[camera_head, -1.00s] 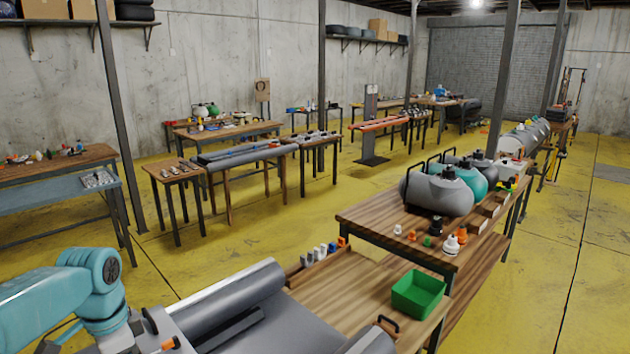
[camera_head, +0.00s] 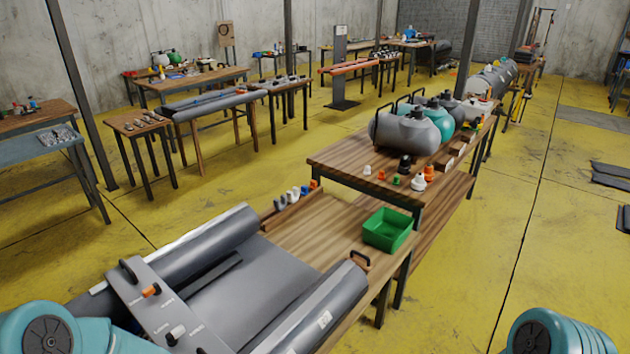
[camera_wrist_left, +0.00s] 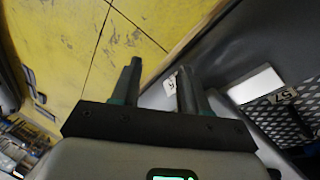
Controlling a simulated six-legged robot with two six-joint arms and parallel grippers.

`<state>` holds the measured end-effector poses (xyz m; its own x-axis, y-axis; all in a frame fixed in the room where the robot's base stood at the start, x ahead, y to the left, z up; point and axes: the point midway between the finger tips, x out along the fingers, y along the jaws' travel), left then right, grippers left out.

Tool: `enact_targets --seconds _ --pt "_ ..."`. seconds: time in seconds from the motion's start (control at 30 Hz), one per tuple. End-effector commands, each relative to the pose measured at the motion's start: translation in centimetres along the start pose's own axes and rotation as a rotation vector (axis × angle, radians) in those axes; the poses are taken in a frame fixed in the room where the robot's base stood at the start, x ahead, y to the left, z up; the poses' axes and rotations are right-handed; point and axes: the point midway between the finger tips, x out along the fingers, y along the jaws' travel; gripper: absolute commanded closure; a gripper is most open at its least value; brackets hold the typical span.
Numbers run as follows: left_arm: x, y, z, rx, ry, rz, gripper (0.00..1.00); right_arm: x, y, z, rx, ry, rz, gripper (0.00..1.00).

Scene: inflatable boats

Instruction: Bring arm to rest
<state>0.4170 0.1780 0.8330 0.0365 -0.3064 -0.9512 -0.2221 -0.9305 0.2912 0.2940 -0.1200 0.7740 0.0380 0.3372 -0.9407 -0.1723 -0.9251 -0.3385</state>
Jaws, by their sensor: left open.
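My left gripper (camera_wrist_left: 158,78) is in the left wrist view, its two dark fingers apart with nothing between them. Behind the fingers are yellow floor and a grey surface with a white label (camera_wrist_left: 255,86). In the head view only a teal joint of my left arm (camera_head: 45,335) shows at the bottom left, and its gripper is out of the picture. A teal joint of my right arm (camera_head: 556,334) shows at the bottom right; the right gripper is not seen.
A near workbench (camera_head: 318,232) carries a grey inflatable boat piece (camera_head: 235,298), a panel with switches (camera_head: 165,305) and a green bin (camera_head: 388,230). A table behind holds grey and teal tanks (camera_head: 405,132). Yellow floor (camera_head: 530,230) is open to the right.

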Motion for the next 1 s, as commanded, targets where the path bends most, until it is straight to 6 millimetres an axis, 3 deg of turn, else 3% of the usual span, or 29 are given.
enact_targets --seconds 0.03,0.1,0.33,0.4,0.67,0.8,1.0 --pt "2.0 1.6 2.2 -0.061 -0.012 0.021 0.55 0.0 0.0 0.0 0.0 0.0 0.0 0.55" --pt "4.0 3.2 4.8 -0.154 -0.008 0.035 0.55 0.0 0.0 0.0 0.0 0.0 0.0 0.55" --pt "7.3 6.8 12.5 -0.414 -0.015 0.034 0.55 0.2 0.1 0.0 0.0 0.0 0.0 0.55" --pt "10.3 5.5 12.0 -0.405 0.0 0.032 0.55 3.2 1.2 -0.1 0.0 0.0 0.0 0.55" --pt "15.6 3.8 12.5 -0.401 0.001 0.033 0.55 8.6 3.1 -0.1 0.0 -0.001 0.0 0.55" --pt "16.7 3.5 12.6 -0.4 0.001 0.033 0.55 9.6 3.5 -0.2 0.0 -0.001 0.0 0.55" --pt "16.4 3.6 12.6 -0.399 0.002 0.033 0.55 9.4 3.4 -0.2 0.0 0.0 0.0 0.55"
